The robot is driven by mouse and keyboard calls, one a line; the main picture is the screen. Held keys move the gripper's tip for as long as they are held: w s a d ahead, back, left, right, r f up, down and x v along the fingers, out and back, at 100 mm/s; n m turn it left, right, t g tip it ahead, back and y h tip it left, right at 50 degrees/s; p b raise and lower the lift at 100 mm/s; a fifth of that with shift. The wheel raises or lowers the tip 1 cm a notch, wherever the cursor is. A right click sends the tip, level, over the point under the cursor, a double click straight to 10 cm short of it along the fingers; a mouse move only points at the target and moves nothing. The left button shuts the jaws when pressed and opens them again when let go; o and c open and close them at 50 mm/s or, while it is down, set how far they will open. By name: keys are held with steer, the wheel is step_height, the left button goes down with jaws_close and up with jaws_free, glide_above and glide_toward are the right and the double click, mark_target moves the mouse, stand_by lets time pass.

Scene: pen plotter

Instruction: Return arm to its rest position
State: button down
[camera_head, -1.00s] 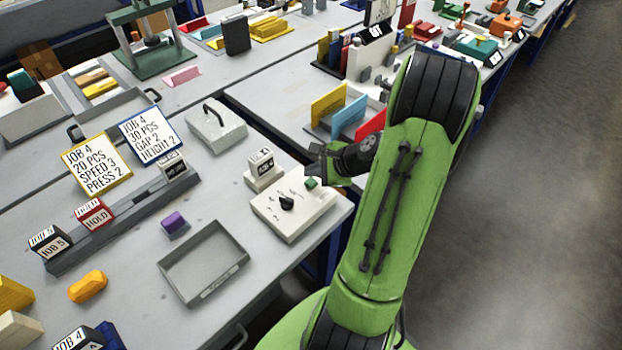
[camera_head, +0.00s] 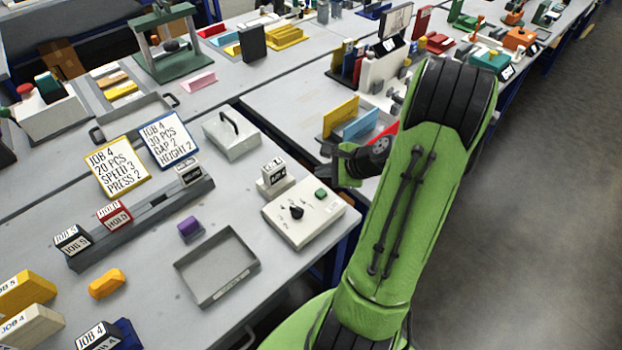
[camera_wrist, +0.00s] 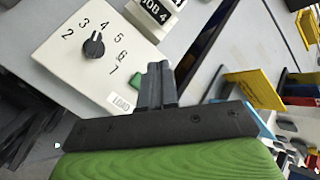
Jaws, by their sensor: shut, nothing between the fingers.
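My green arm rises at the right of the head view, folded, with its wrist bent toward the tables. My gripper (camera_head: 328,160) points left, over the area by the control box's back corner; in the wrist view the gripper (camera_wrist: 158,68) shows its two fingers together with nothing between them. The white control box (camera_head: 310,228) with a black knob and a green button lies below and to the left of it. In the wrist view the box (camera_wrist: 75,75) shows a dial numbered 2 to 7 and a LOAD label. The gripper appears apart from the box.
A grey tray (camera_head: 183,268), a purple block (camera_head: 190,228) and an orange piece (camera_head: 107,284) are on the near table. Job cards (camera_head: 117,165) stand behind a card rail. Yellow, blue and red dividers (camera_head: 341,118) stand beyond the gripper. Open floor (camera_head: 540,240) is at right.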

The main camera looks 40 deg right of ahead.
steer(key=shift+a, duration=0.1)
steer(key=s+a+r+n+g+p, duration=0.1)
steer(key=a+r+n+g, duration=0.1)
steer(key=a+r+n, duration=0.6)
steer(key=s+a+r+n+g+p, duration=0.1)
steer(key=s+a+r+n+g, duration=0.1)
steer(key=a+r+n, duration=0.45)
steer(key=s+a+r+n+h+p, duration=0.1)
steer(key=s+a+r+n+h, duration=0.1)
steer(key=s+a+r+n, duration=0.3)
steer(key=s+a+n, duration=0.3)
steer(key=s+n, duration=0.2)
steer(key=s, duration=0.1)
steer(key=shift+s+a+r+t, duration=0.15)
steer(key=shift+s+a+t, duration=0.1)
steer(key=shift+s+t, duration=0.05)
steer(key=shift+a, duration=0.1)
